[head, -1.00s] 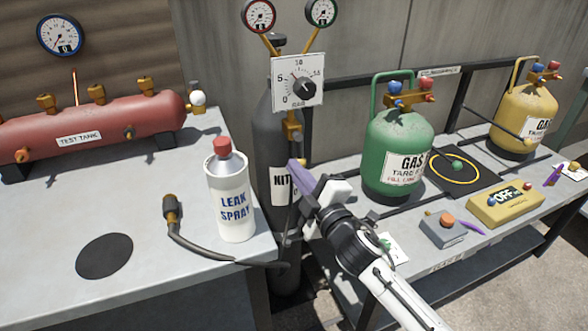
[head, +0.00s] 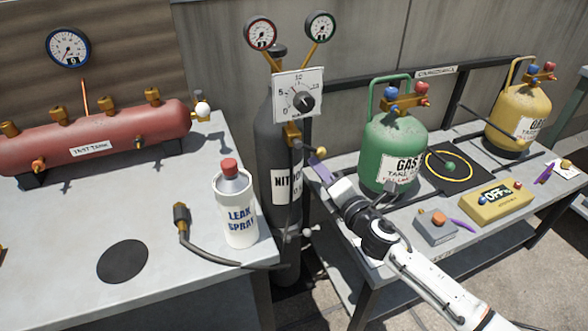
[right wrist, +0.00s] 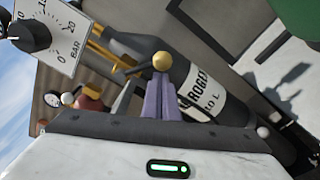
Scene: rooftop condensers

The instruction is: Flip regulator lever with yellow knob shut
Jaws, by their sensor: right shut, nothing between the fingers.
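The dark nitrogen cylinder (head: 286,225) stands between the two benches. Its regulator has a white dial plate (head: 297,93) and a brass valve body (head: 292,134). A lever with a yellow knob (head: 321,152) sticks out to the right of the valve. In the right wrist view the yellow knob (right wrist: 161,61) is just beyond my fingertips, with its dark lever running left to the brass fitting. My right gripper (head: 316,162) has purple fingers (right wrist: 159,98), shut and empty, at or just short of the knob. I cannot tell whether they touch. My left gripper is out of view.
The leak spray bottle (head: 237,206) and a black hose stand at the left bench's edge. The red test tank (head: 92,137) lies behind. A green gas bottle (head: 392,150) stands right of my right gripper. Two gauges (head: 290,30) rise above the regulator.

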